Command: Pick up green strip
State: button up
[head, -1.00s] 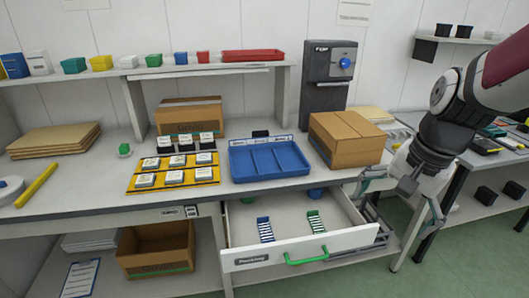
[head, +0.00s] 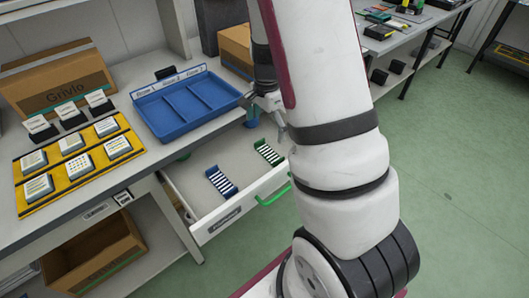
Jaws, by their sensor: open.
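The green strip (head: 269,153) is a short ladder-like piece with white bars, lying in the open drawer (head: 212,224) near its right side. A similar blue strip (head: 221,181) lies to its left, apart from it. My gripper (head: 266,112) is open, above the back right part of the drawer and beyond the green strip in the picture. It is small here and partly hidden behind my arm. Nothing shows between its fingers. The right end of the drawer is hidden by my arm.
The drawer front has a green handle (head: 274,194). A blue three-part tray (head: 188,132) stands on the table above the drawer. A yellow mat (head: 28,176) with several labelled blocks is at left. A cardboard box (head: 235,45) stands behind my arm.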

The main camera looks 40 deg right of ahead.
aim_at(269, 154)
notch_tip(269, 154, down, 4)
jog(key=shift+r, duration=0.15)
jog(key=f, duration=0.4)
jog(key=shift+s+d+f+b, duration=0.2)
jog(key=shift+s+d+b, duration=0.1)
jog(key=shift+d+b, duration=0.1)
jog(key=shift+f, duration=0.55)
jog(key=c, duration=0.5)
